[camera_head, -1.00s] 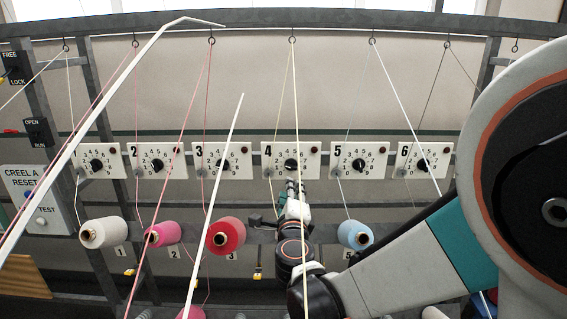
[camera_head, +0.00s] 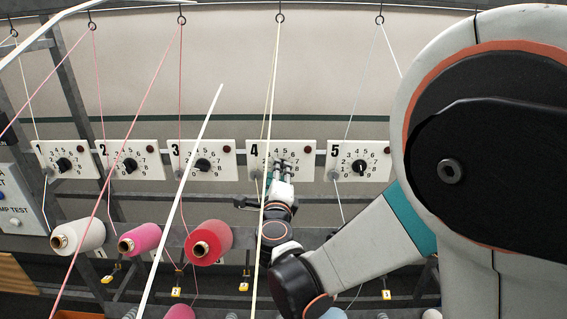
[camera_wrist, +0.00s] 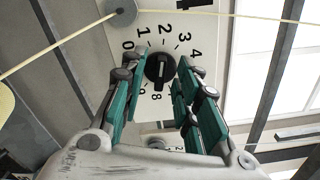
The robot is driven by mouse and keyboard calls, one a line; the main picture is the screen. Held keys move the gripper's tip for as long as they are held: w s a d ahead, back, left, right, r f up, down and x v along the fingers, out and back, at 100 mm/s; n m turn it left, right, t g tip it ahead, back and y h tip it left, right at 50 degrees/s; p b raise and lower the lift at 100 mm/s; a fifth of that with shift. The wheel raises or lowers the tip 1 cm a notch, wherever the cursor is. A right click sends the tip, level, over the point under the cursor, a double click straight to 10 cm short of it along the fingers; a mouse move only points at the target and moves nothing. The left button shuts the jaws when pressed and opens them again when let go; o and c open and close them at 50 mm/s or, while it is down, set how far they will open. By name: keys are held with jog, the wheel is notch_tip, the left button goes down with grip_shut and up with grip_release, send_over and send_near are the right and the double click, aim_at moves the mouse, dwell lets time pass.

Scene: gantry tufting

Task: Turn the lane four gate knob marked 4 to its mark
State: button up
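The lane four plate (camera_head: 254,148) has a dial of printed numbers and a large 4 at its left. Its black knob is hidden behind my gripper (camera_head: 279,166) in the head view. In the wrist view the black knob (camera_wrist: 160,71) shows with a pale line across its face, roughly upright in the picture. I cannot tell which end is the pointer. My gripper (camera_wrist: 157,78) is open, with one teal-padded finger on each side of the knob. Gaps appear between the fingers and the knob; contact is not clear. No separate target mark can be made out.
The lane three plate (camera_head: 224,147) and lane five plate (camera_head: 376,176) flank it. Yarn strands cross in front of the plates, one cream strand (camera_head: 270,110) passing close to my gripper. A red yarn cone (camera_head: 219,238) sits below left. A grey disc (camera_wrist: 124,12) is near the dial.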

jog(key=shift+w, duration=0.1)
jog(key=shift+r, duration=0.1)
jog(key=shift+c, duration=0.3)
grip_shut()
jog(key=shift+n+b, duration=0.7)
jog(key=shift+b, duration=0.05)
jog(key=shift+o, duration=0.3)
grip_release()
